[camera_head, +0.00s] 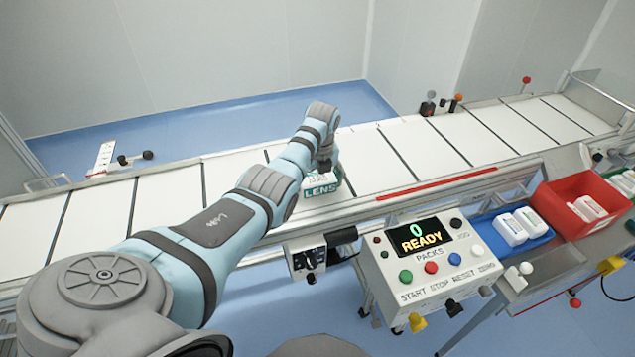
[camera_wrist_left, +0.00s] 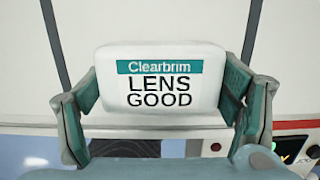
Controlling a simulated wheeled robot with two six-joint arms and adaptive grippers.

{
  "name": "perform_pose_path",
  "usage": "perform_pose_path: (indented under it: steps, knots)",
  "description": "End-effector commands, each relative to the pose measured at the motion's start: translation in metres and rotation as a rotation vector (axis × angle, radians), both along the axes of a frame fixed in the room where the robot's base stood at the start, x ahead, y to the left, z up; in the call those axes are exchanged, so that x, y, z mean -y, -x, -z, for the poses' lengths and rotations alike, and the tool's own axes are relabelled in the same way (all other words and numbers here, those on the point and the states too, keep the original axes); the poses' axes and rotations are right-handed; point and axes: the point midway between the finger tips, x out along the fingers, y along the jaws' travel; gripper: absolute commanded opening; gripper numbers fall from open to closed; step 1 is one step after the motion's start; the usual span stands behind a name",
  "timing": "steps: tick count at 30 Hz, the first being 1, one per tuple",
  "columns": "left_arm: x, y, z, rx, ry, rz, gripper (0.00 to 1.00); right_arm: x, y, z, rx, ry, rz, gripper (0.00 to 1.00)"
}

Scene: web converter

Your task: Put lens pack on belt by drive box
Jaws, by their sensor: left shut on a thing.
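The lens pack (camera_head: 321,188) is a white pack with a teal band and the word LENS, low at the near side of the belt. In the left wrist view the lens pack (camera_wrist_left: 160,80) reads "Clearbrim LENS GOOD". My left gripper (camera_head: 326,168) is over the pack; in the wrist view its fingers (camera_wrist_left: 163,98) press on both sides of the pack. The belt (camera_head: 375,160) is white with dark cross lines. A small box with a dark knob (camera_head: 307,258) hangs below the belt's near edge; I cannot tell if it is the drive box. My right gripper is not in view.
A control panel (camera_head: 425,262) reading "0 READY PACKS" stands in front of the belt. A blue tray (camera_head: 482,224) with white packs and a red bin (camera_head: 570,189) are at the right. A red strip (camera_head: 437,184) runs along the near rail. The visible belt is otherwise empty.

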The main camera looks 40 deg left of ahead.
Motion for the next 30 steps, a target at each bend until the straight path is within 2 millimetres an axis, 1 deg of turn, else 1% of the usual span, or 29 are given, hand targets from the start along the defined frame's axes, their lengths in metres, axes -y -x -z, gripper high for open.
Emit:
perform_pose_path:
  steps: [5, 6, 9, 19, 22, 23, 26, 29, 30]
  knots:
    - [0.0, 0.0, 0.001, 0.0, 0.0, 0.0, 0.51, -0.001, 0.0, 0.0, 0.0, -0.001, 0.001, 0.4]
    - [0.0, 0.0, 0.002, -0.001, 0.0, 0.0, 0.84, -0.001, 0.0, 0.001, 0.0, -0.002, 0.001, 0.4]
    - [0.0, 0.0, 0.001, 0.0, 0.0, 0.0, 1.0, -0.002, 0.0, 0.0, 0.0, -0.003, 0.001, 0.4]
    - [0.0, 0.0, 0.001, 0.0, 0.0, 0.0, 1.0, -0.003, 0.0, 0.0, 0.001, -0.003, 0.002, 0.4]
    - [0.0, 0.0, -0.005, 0.001, -0.001, 0.0, 1.0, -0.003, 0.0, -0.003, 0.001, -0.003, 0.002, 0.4]
    - [0.001, 0.0, -0.009, 0.0, 0.0, 0.0, 1.0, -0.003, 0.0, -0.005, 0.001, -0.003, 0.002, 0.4]
    - [0.002, 0.001, -0.028, 0.003, -0.001, 0.0, 1.0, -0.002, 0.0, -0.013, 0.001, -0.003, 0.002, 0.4]
    - [0.005, 0.003, -0.054, 0.005, -0.002, 0.0, 1.0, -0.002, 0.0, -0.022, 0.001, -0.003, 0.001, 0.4]
    - [0.007, 0.004, -0.065, 0.005, -0.002, 0.0, 1.0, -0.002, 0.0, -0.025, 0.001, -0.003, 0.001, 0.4]
